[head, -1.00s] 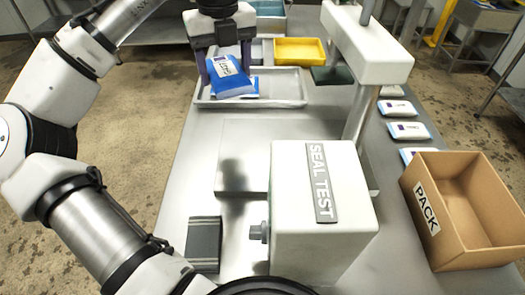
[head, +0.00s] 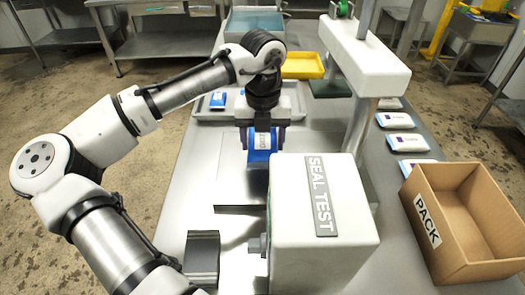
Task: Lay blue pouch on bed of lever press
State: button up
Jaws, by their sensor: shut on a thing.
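My gripper (head: 262,146) is shut on a blue pouch (head: 262,157) with a white label. The pouch hangs between the two fingers, over the metal surface behind the SEAL TEST box. A flat metal plate with a dark front edge (head: 238,209), which looks like the bed, lies left of the box. The pouch hides part of it. I cannot tell whether the pouch touches it.
A grey tray (head: 204,114) behind my gripper holds another blue pouch (head: 218,99). A yellow tray (head: 302,66) and a blue-grey bin (head: 254,22) stand farther back. White pouches (head: 402,143) and a PACK carton (head: 465,215) are right. A dark ridged block (head: 202,258) lies front left.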

aim_at(263, 141)
jog(key=shift+f, duration=2.25)
jog(key=shift+f, duration=0.1)
jog(key=o, duration=1.1)
jog(key=shift+c, duration=0.2)
notch_tip(263, 141, up, 12)
jog(key=shift+r+b, duration=0.15)
jog(key=shift+b, duration=0.35)
